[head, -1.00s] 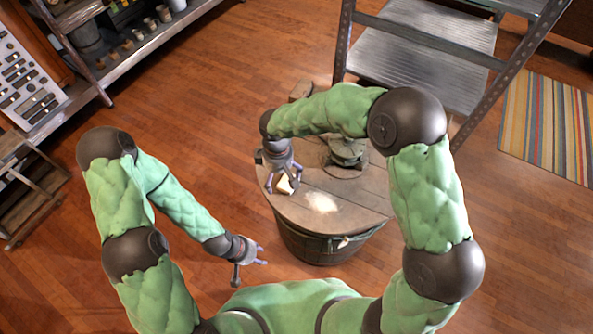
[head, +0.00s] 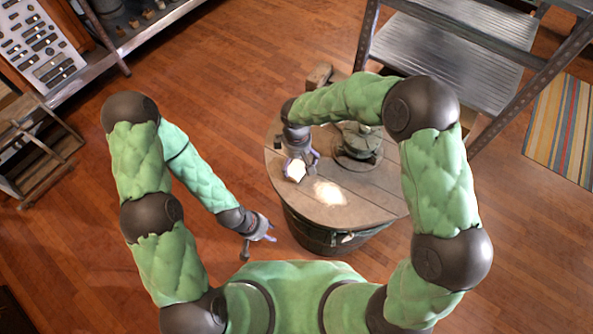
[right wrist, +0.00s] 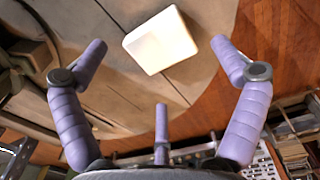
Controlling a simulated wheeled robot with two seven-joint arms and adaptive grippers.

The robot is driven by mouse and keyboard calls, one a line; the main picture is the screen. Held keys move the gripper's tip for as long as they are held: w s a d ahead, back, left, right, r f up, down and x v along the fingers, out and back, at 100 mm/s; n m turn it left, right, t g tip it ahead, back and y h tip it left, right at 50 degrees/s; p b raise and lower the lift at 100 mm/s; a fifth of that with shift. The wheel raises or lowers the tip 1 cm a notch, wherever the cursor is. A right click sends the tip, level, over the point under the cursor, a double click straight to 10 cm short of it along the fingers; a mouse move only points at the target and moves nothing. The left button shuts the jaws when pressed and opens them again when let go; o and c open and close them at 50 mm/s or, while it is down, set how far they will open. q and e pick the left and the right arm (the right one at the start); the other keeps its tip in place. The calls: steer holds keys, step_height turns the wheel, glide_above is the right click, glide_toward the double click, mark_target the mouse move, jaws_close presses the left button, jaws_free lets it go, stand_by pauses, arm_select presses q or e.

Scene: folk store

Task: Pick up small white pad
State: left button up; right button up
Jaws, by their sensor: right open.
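The small white pad (head: 295,170) lies on the round wooden barrel top (head: 360,205), near its left edge. In the right wrist view the pad (right wrist: 160,40) is a pale block with rounded corners, lying between and slightly beyond my spread fingertips. My right gripper (head: 303,165) is open just above the pad, its fingers apart from it; the gripper partly covers the pad in the head view. My left gripper (head: 268,230) is empty, with its fingers spread, low to the left of the barrel and away from the pad.
A dark green metal object (head: 357,142) stands on the barrel top behind my right gripper. A metal step ladder (head: 450,60) is behind the barrel, with a striped rug (head: 560,130) to the right. Shelving is at the upper left. Open wooden floor lies left of the barrel.

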mark_target(296, 169)
step_height(296, 169, down, 4)
steer(key=shift+s+f+b, duration=0.1)
steer(key=shift+f+b, duration=0.1)
steer(key=shift+b, duration=0.75)
steer(key=c, duration=0.9)
